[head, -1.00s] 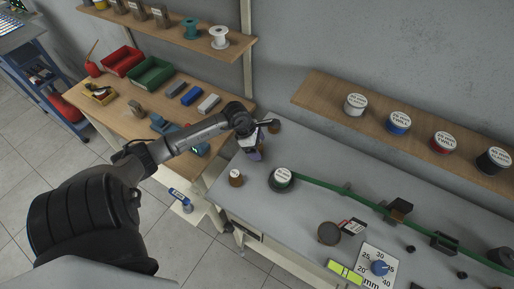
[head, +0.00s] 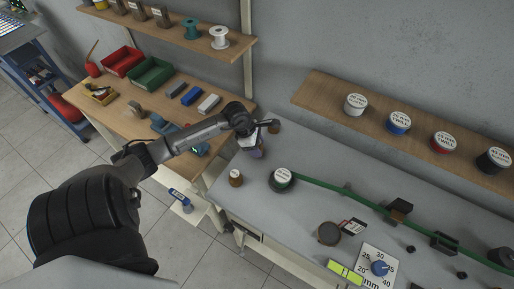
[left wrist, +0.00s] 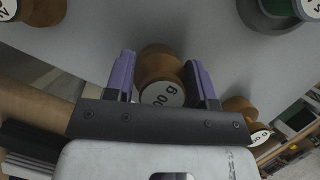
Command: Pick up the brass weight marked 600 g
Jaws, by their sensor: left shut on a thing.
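A brass weight (left wrist: 160,64) is between the two purple fingers of my left gripper (left wrist: 160,76) in the left wrist view. The fingers are shut on it. Its white label shows "00 g"; the first digit is not readable. In the head view my left gripper (head: 257,151) is at the far left end of the grey bench and mostly hides the held weight. A second brass weight (head: 235,177) stands nearer the bench's front edge. A third (head: 273,127) stands behind the gripper. Their markings are too small to read. My right gripper is not in view.
A wooden shelf (head: 330,92) with several labelled spools hangs above. A wooden table (head: 215,83) with bins adjoins at left.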

